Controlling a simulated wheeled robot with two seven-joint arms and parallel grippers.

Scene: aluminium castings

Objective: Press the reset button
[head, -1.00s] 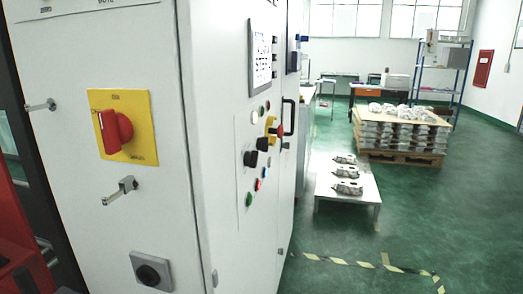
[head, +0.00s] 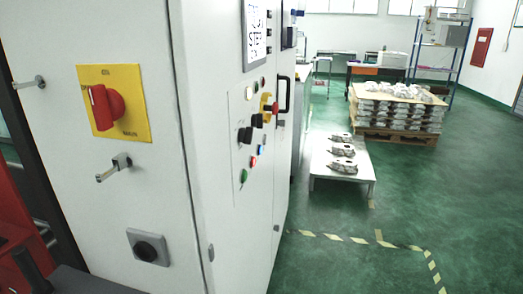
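A control panel (head: 241,190) on the right-hand face of the white cabinet carries several small coloured buttons. They include a blue button (head: 261,150), a red button (head: 253,162) and a green button (head: 243,176). The labels are too small to read, so I cannot tell which button is the reset. Neither of my grippers shows in the head view.
The white cabinet (head: 150,210) fills the left, with a red rotary switch (head: 104,107) on a yellow plate. A low white table (head: 342,173) with castings and a loaded pallet (head: 398,136) stand beyond. Green floor (head: 330,270) with striped tape (head: 357,240) is open at right.

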